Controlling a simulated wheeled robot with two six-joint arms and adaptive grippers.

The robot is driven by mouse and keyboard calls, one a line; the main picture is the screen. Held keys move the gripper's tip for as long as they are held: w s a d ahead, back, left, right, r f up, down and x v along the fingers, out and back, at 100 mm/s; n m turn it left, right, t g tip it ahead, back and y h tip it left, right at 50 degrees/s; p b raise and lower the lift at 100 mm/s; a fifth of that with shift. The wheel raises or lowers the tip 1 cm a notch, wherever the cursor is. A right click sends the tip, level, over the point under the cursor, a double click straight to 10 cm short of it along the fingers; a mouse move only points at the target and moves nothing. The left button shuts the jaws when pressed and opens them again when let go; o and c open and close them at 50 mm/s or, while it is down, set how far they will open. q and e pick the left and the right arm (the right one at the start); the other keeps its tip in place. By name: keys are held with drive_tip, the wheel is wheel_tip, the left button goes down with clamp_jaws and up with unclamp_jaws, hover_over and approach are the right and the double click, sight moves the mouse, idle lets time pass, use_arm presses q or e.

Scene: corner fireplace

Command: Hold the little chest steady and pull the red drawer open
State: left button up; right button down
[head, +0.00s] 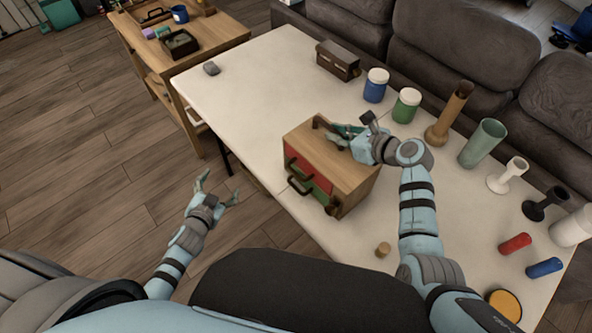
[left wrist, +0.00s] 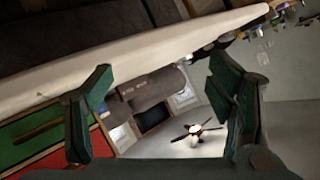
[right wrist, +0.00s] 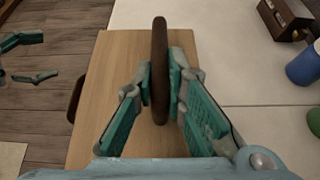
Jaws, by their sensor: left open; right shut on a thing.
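The little chest (head: 345,166) is a light wooden box on the white table, with a red drawer (head: 312,172) above a green drawer (head: 321,184) on its front. Both drawers have dark handles and look shut. My right gripper (right wrist: 160,85) is shut on the dark brown carrying handle (right wrist: 160,40) on top of the chest. My left gripper (head: 220,187) is open and empty, to the left of the chest and apart from it, off the table's edge. In the left wrist view, part of the red front (left wrist: 85,150) and green front (left wrist: 30,132) shows at the left.
Blue jar (head: 375,88), green jar (head: 406,106) and a brown box (head: 338,62) stand behind. A small cork-like cylinder (head: 383,249) stands near the front. Several vases, candlesticks and cylinders fill the right side.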

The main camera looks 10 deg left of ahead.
use_arm(q)
drive_tip(key=s+d+r+m+t+h, duration=0.2)
drive_tip(key=d+r+h, duration=0.1)
drive_tip(key=d+h, duration=0.5)
drive_tip(key=m+h, duration=0.1)
drive_tip(key=h, duration=0.3)
approach(294, 174)
drive_tip(key=x, duration=1)
drive_tip(key=shift+w+d, duration=0.2)
drive_tip(key=shift+w, duration=0.1)
drive_tip(key=shift+c, duration=0.4)
